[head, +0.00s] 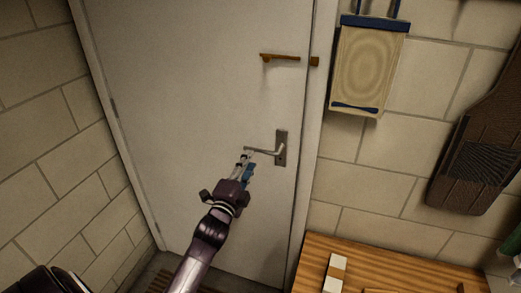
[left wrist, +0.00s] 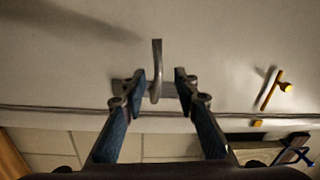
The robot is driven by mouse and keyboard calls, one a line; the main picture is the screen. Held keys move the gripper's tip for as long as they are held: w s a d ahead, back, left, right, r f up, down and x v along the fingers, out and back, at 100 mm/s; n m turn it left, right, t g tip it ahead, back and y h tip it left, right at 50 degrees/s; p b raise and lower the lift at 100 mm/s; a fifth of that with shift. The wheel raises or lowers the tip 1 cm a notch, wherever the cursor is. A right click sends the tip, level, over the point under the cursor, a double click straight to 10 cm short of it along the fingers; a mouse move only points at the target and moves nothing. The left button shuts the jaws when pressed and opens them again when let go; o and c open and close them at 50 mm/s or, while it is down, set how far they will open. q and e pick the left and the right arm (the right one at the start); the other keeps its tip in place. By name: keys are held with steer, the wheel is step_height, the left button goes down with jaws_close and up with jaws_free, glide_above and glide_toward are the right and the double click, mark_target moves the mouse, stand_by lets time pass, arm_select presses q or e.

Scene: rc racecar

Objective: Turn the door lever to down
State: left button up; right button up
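The grey metal door lever (head: 262,151) sits on a dark plate (head: 281,136) near the right edge of a pale door (head: 190,90). The lever points left from the plate and looks about level. My left gripper (head: 246,164) is just below the lever's free end in the head view. In the left wrist view its two fingers (left wrist: 160,85) are spread apart, and the lever (left wrist: 157,65) shows in the gap between them. The fingers do not look closed on it. Whether either finger touches the lever I cannot tell. My right gripper is not in view.
An orange-brown latch bar (head: 281,57) is higher on the door; it also shows in the left wrist view (left wrist: 270,90). A wooden board with blue ends (head: 368,70) and a dark brown panel (head: 480,150) hang on the right wall. A wooden table (head: 315,250) stands at lower right.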

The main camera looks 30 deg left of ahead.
mark_target(255, 151)
arm_select(q)
steer(key=shift+p+x, duration=0.65)
steer(key=shift+x, duration=2.9)
steer(key=shift+f, duration=0.1)
jaws_close()
